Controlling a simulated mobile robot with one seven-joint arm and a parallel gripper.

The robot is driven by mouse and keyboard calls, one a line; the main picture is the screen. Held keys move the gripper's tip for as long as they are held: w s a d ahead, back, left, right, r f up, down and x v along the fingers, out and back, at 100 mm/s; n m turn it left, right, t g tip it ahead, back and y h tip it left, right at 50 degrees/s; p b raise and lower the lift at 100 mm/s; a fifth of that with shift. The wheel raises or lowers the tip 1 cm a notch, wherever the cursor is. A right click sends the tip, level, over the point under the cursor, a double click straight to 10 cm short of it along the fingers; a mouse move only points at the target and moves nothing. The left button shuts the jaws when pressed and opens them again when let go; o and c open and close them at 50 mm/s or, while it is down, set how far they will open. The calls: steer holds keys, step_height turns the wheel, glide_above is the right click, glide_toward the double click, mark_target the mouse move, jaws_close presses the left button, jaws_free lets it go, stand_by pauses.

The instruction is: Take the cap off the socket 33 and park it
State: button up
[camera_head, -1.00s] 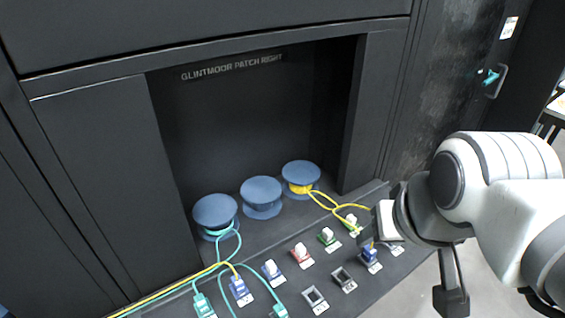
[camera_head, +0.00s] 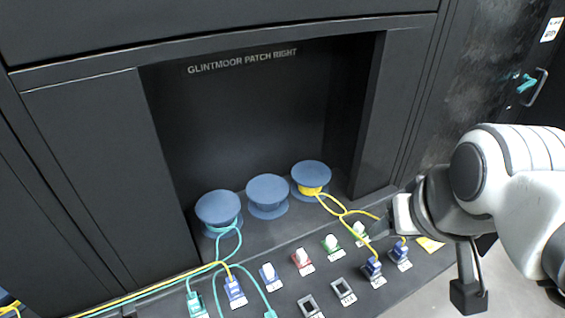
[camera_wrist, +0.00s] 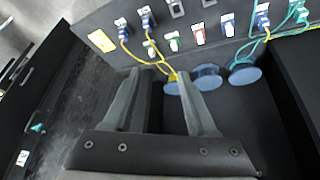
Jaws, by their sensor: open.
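Several sockets in the front panel carry white caps: a blue one (camera_head: 269,275), a red one (camera_head: 303,261), a green one (camera_head: 332,244) and another green one (camera_head: 360,232). The small number labels are too blurred for me to tell which is socket 33. My gripper (camera_wrist: 160,77) is open and empty in the wrist view, its fingers pointing toward the panel and spools, apart from the caps. In the head view my wrist hangs at the right end of the panel, and the fingers are partly hidden. The red capped socket (camera_wrist: 198,35) also shows in the wrist view.
Two grey frames (camera_head: 343,290) without caps sit at the front. Blue plugs (camera_head: 373,270) with yellow cables (camera_head: 344,214) stand close to my gripper. Three blue spools (camera_head: 267,192) stand in the recess. Green and yellow cables cross the panel's left side.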

steer(key=w+a+f+n+g, duration=0.1)
steer(key=w+a+f+n, duration=0.1)
steer(key=w+a+n, duration=0.25)
steer(key=n+g+p, duration=0.3)
steer(key=n+g, duration=0.2)
steer(key=n, duration=1.4)
glide_above(268, 267)
step_height(268, 267, down, 13)
steer(key=shift+f, duration=0.15)
steer(key=shift+s, duration=0.1)
step_height(268, 267, down, 9)
steer(key=b, duration=0.7)
jaws_close()
